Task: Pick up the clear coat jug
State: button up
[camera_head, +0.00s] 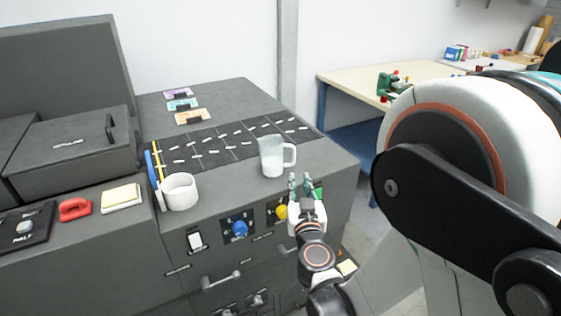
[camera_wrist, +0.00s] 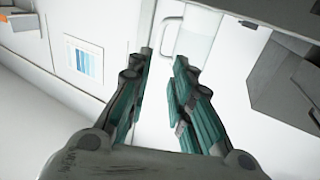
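The clear coat jug (camera_head: 272,158), a translucent jug with a pale handle on its right side, stands upright on the dark cabinet top near its front edge. My gripper (camera_head: 302,182) is just in front of the jug and to its right, in the picture, near the cabinet's front edge. In the wrist view the gripper (camera_wrist: 162,62) has its teal-padded fingers apart with nothing between them. The jug (camera_wrist: 198,44) and its handle appear just beyond the fingertips, its lower part partly hidden by the right finger.
A white mug-like container (camera_head: 180,192) stands left of the jug, with a blue and a yellow stick beside it. A dark marked mat (camera_head: 215,148) lies behind. Cards (camera_head: 182,105) lie at the back. A workbench (camera_head: 350,78) stands at the back right.

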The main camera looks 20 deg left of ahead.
jog(key=p, duration=0.3)
send_near(294, 156)
jog(key=x, duration=0.3)
jog(key=b+x, duration=0.2)
jog(key=x, duration=0.3)
jog(key=shift+f, duration=0.15)
jog(key=shift+w+a, duration=0.25)
jog(key=shift+w, duration=0.3)
jog(key=shift+c, duration=0.5)
grip_shut()
